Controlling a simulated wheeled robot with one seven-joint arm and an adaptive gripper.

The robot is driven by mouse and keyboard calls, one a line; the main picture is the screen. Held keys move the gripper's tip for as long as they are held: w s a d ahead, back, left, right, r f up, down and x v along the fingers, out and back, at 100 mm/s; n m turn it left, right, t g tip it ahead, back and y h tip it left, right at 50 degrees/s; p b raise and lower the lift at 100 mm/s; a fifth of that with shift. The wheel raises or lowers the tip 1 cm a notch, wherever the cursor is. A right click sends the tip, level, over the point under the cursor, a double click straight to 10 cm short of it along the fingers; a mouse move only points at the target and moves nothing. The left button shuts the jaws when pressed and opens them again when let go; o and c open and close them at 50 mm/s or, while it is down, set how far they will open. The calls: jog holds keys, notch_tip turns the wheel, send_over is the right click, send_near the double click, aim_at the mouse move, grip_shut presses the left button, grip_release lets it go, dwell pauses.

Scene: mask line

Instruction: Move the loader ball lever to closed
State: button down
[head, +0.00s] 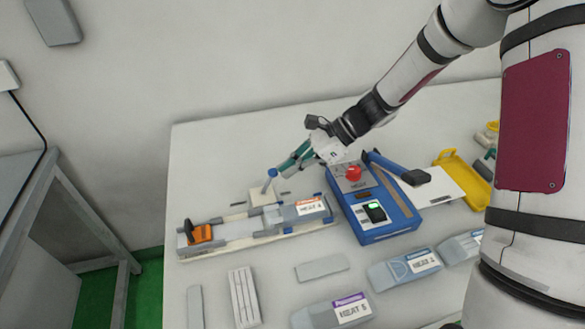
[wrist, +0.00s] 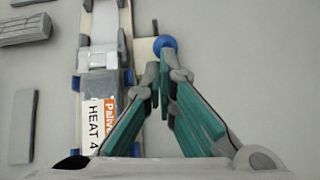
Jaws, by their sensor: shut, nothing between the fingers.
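The loader ball lever has a blue ball (head: 272,173) on a short upright stem, on the far side of the long loader rail. The ball also shows in the wrist view (wrist: 168,43), just beyond my fingertips. My gripper (head: 280,171) has green fingers and is shut and empty, its tips right beside the ball on its right side in the head view. In the wrist view my gripper (wrist: 160,72) shows its tips close below the ball; I cannot tell whether they touch it. The loader (head: 230,228) holds a grey cartridge (head: 303,210) labelled HEAT 4.
A blue machine (head: 375,228) with a red knob and a blue-handled lever stands right of the loader. Grey cartridges and bars lie along the front of the table. A yellow tray (head: 472,185) is at the right. The table behind the loader is clear.

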jog(key=shift+a+r+h+p, duration=0.15)
jog(key=shift+a+h+p, duration=0.05)
jog(key=shift+h+p, duration=0.15)
jog(key=s+a+r+t+h+p, duration=0.1)
jog(key=a+r+h+p, duration=0.1)
jog(key=a+h+p, duration=0.3)
jog(key=shift+a+r+h+p, duration=0.2)
jog(key=shift+a+h+p, duration=0.1)
jog(key=shift+h+p, duration=0.3)
jog(key=shift+s, duration=0.1)
jog(key=shift+r, duration=0.15)
jog(key=shift+r+p, duration=0.4)
jog(key=shift+r, duration=0.25)
